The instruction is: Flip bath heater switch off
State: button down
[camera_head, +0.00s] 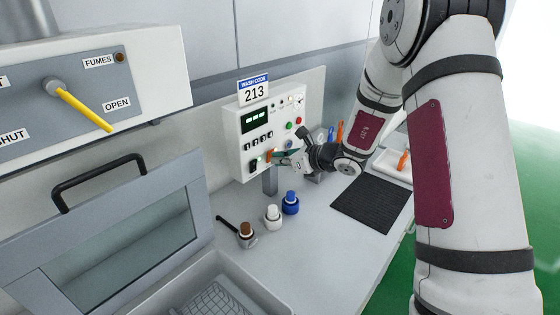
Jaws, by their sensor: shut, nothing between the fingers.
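A white control box (244,131) stands on the bench against the back wall. It has a dark display with green digits, a row of small switches, several knobs and coloured buttons. A black rocker switch (253,166) sits at its lower left, with a small light beside it. Its labels are too small to read, so I cannot tell for sure which switch is the bath heater's or its position. My gripper (272,156) is shut and empty at the lower front of the box, just right of the rocker. Whether it touches the box cannot be told, and it hides part of the lower panel.
A fume hood with a yellow lever (82,108) is at left. A black mat (372,204) lies right; bare bench lies between.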

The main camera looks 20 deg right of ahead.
jog(key=shift+w+a+r, duration=0.2)
jog(key=shift+w+a, duration=0.05)
jog(key=shift+w, duration=0.2)
jog(key=shift+s, duration=0.1)
jog(key=shift+r, duration=0.8)
jog(key=shift+d, duration=0.15)
